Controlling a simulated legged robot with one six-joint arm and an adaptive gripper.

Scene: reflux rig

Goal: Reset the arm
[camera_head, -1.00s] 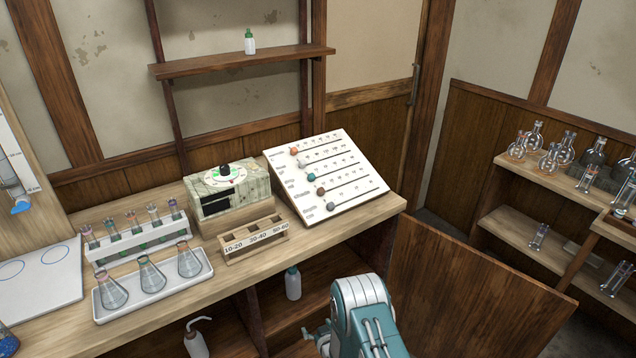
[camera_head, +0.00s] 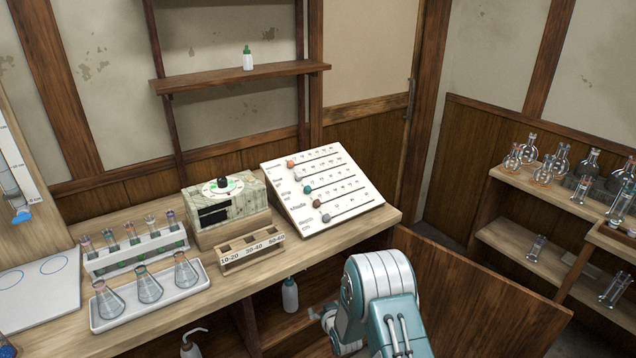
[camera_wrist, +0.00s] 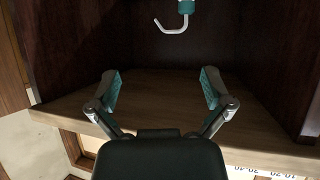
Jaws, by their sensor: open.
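My arm (camera_head: 380,290) shows in the head view at the bottom right of centre, in front of the bench. Its end is mostly hidden behind its own links there. In the wrist view my gripper (camera_wrist: 162,92) is open, its two teal-padded fingers wide apart with nothing between them. Beyond the fingers is a wooden shelf board (camera_wrist: 165,98). A bent white spout with a teal collar (camera_wrist: 187,7) shows at the top of the wrist view, apart from the fingers.
The bench (camera_head: 285,252) carries a flask tray (camera_head: 160,310), a tube rack (camera_head: 135,262), a dial box (camera_head: 228,205), a labelled wooden rack (camera_head: 252,254) and a slider board (camera_head: 322,188). White bottles stand below it. A wooden panel (camera_head: 480,300) is right of my arm. Glassware shelves (camera_head: 530,240) stand far right.

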